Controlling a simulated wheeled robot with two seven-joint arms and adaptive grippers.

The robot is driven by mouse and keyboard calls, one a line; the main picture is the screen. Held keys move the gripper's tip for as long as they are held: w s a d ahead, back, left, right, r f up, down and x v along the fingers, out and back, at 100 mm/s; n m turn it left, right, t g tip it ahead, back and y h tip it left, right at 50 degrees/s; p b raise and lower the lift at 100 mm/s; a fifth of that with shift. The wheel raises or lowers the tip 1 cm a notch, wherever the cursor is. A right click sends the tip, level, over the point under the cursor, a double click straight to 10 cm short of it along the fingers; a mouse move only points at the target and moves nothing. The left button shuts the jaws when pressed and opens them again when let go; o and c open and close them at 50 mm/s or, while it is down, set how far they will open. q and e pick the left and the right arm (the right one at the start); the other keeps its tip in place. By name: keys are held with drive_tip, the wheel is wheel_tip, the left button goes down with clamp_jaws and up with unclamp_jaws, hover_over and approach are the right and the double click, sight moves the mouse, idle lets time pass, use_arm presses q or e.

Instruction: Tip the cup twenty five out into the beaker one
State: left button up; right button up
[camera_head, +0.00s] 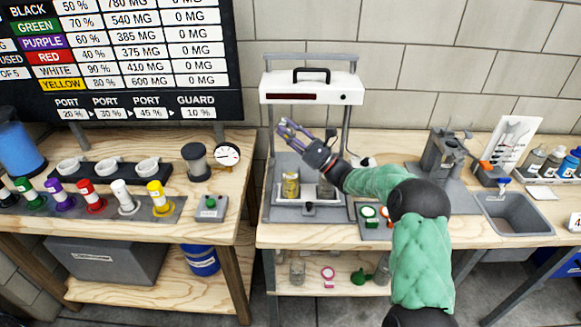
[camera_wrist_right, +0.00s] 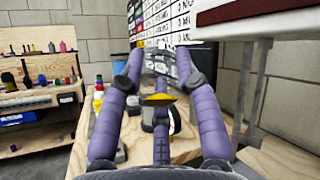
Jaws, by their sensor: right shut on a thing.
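My right gripper (camera_head: 288,130) reaches in over the bench and is tilted toward the left, above the grey tray of the white-topped stand. In the right wrist view its purple fingers (camera_wrist_right: 158,65) are closed around a clear cup (camera_wrist_right: 158,63); any label on it cannot be read. A yellow patch (camera_wrist_right: 158,98) shows between the fingers; I cannot tell what it is. Below the gripper a clear beaker (camera_head: 291,188) with yellowish contents stands in the tray. A second clear vessel (camera_head: 325,190) stands to its right. Their labels are unreadable. My left gripper is out of view.
The white-topped stand (camera_head: 312,88) rises behind the tray, with posts at its sides. A control panel with green and red buttons (camera_head: 370,216) lies to the right. A sink (camera_head: 517,213) is farther right. Coloured bottles (camera_head: 122,190) stand on the left bench.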

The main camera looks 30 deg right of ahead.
sight(289, 126)
drive_tip(key=shift+r+t, duration=0.3)
drive_tip(key=shift+r, duration=0.3)
drive_tip(key=shift+s+r+y, duration=0.1)
drive_tip(key=shift+r+y, duration=0.2)
drive_tip(key=shift+r, duration=0.35)
drive_tip(key=shift+s+d+r+t, duration=0.15)
drive_tip(key=shift+r+t, duration=0.75)
drive_tip(key=shift+r, duration=0.7)
idle(0.3)
drive_tip(key=f+g, duration=0.1)
drive_tip(key=f, duration=0.3)
drive_tip(key=f+g+h, duration=0.1)
drive_tip(key=f, duration=0.2)
drive_tip(key=shift+w+g, duration=0.25)
drive_tip(key=shift+g, duration=0.05)
drive_tip(key=f+g+h, duration=0.2)
drive_tip(key=f+g, duration=0.1)
drive_tip(key=w+a+f+g+h, duration=0.1)
drive_tip(key=f+g, duration=0.1)
drive_tip(key=shift+f, duration=0.25)
